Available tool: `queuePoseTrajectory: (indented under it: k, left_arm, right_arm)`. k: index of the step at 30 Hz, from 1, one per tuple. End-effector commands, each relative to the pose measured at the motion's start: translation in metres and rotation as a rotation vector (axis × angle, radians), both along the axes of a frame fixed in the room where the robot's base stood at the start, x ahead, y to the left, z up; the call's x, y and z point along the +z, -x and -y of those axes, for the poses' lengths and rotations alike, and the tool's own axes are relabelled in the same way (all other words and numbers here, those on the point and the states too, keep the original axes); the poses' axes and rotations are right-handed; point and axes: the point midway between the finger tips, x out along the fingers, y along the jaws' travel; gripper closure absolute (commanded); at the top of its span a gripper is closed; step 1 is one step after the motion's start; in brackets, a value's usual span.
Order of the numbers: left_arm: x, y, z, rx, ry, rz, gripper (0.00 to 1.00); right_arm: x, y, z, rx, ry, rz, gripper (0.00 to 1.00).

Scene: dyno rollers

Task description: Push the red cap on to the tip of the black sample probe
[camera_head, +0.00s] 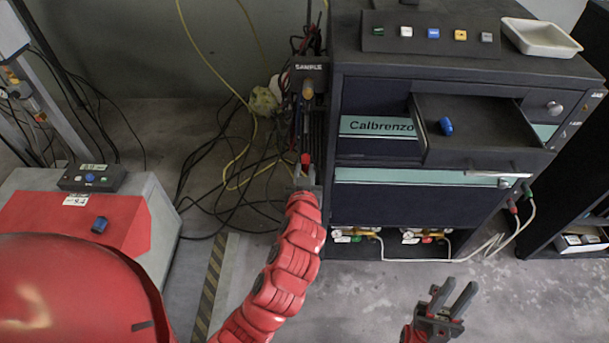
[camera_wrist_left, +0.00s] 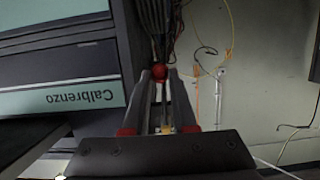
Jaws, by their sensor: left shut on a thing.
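My left gripper (camera_head: 304,174) is raised at the left side of the dark cabinet, below the box marked SAMPLE (camera_head: 310,68). It is shut on the red cap (camera_head: 305,158), which also shows as a round red end between the fingertips in the left wrist view (camera_wrist_left: 159,72). A dark, thin probe (camera_head: 306,125) seems to hang below the SAMPLE box, just above the cap. In the left wrist view, dark cables or rods end close behind the cap; I cannot tell whether cap and probe touch. My right gripper (camera_head: 454,298) is open and empty, low at the right.
The cabinet (camera_head: 400,195) has an open drawer (camera_head: 480,130) holding a blue object (camera_head: 446,126). A white tray (camera_head: 541,38) and a button panel (camera_head: 430,38) are on top. Cables lie on the floor to the left. A red-and-grey machine (camera_head: 115,215) stands at left.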

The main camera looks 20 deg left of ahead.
Motion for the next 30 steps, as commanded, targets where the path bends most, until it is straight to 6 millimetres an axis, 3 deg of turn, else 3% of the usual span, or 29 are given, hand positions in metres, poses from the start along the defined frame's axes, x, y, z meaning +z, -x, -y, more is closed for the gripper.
queuePoseTrajectory:
  k: [18, 30]
  left_arm:
    - [0.014, -0.049, -0.015, 0.001, -0.001, -0.005, 1.0]
    - [0.014, -0.059, -0.017, -0.001, 0.0, -0.001, 1.0]
  right_arm:
    - [0.041, 0.0, 0.0, 0.0, 0.0, 0.0, 0.73]
    - [0.045, 0.0, 0.0, 0.0, 0.0, 0.0, 0.73]
